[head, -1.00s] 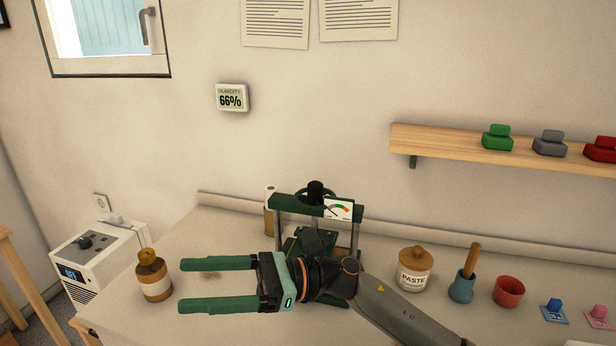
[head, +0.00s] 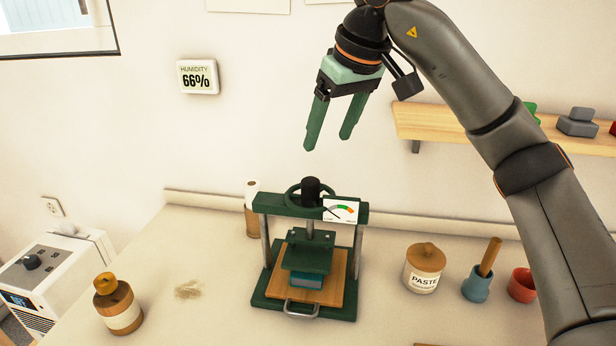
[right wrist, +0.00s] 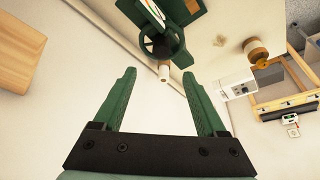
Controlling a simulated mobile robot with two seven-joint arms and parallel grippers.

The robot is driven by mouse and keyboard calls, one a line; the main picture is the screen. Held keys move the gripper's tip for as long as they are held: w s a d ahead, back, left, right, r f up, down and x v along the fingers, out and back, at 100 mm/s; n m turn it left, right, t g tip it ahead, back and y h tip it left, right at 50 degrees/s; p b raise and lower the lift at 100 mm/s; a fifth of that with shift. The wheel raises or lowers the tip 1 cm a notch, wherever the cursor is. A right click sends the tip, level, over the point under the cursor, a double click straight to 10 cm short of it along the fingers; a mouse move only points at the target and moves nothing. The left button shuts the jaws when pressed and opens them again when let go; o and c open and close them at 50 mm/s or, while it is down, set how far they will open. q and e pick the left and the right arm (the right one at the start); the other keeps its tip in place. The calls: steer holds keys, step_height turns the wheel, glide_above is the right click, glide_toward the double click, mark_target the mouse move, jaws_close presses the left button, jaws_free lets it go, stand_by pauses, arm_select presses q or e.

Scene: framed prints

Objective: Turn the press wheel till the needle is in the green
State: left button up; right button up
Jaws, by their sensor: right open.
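The green press (head: 310,245) stands on the table, with a wooden board and a blue block under its plate. Its dark green wheel with a black hub (head: 311,188) is on top; the wheel also shows in the right wrist view (right wrist: 160,42). The gauge (head: 341,211) is on the press's top bar at right. Its needle looks to lie toward the left, outside the green, though it is small. My right gripper (head: 328,145) is open and empty, pointing down above the wheel and apart from it. My left gripper is not in view.
A paste jar (head: 424,270), a blue mortar with pestle (head: 477,287) and a red cup (head: 521,285) stand right of the press. A brown bottle (head: 119,306) stands at left. A wooden shelf (head: 450,122) is on the wall at right. The table left of the press is mostly clear.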

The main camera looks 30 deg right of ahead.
mark_target(312, 181)
steer(key=b+x, duration=0.1)
steer(key=x, duration=1.1)
steer(key=shift+s+a+f, duration=0.1)
steer(key=shift+s, duration=0.05)
jaws_close()
